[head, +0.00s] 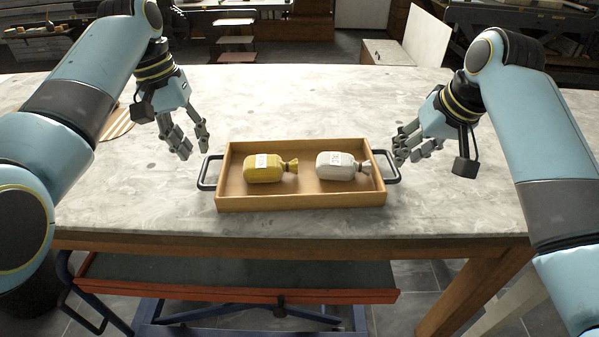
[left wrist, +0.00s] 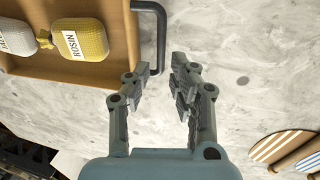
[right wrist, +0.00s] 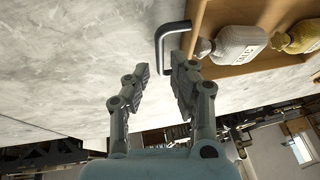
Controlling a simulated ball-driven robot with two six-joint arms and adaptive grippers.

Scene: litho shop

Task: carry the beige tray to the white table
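The beige tray (head: 300,202) sits on a grey-white, stone-like tabletop (head: 270,110) near its front edge. It holds a yellow sack labelled ROSIN (head: 263,170) and a white sack (head: 336,167), both lying on their sides. Dark handles stick out at its left end (head: 207,172) and right end (head: 393,167). My left gripper (head: 194,147) is open and empty, above and behind the left handle; the handle also shows in the left wrist view (left wrist: 160,40). My right gripper (head: 405,155) is open beside the right handle, which shows just past its fingertips in the right wrist view (right wrist: 160,45).
A round striped wooden piece (head: 118,124) lies on the table at the left, behind my left arm. Under the table is a cart with a red-edged dark top (head: 235,282). The tabletop behind the tray is clear. A white panelled box (head: 388,52) stands beyond the table.

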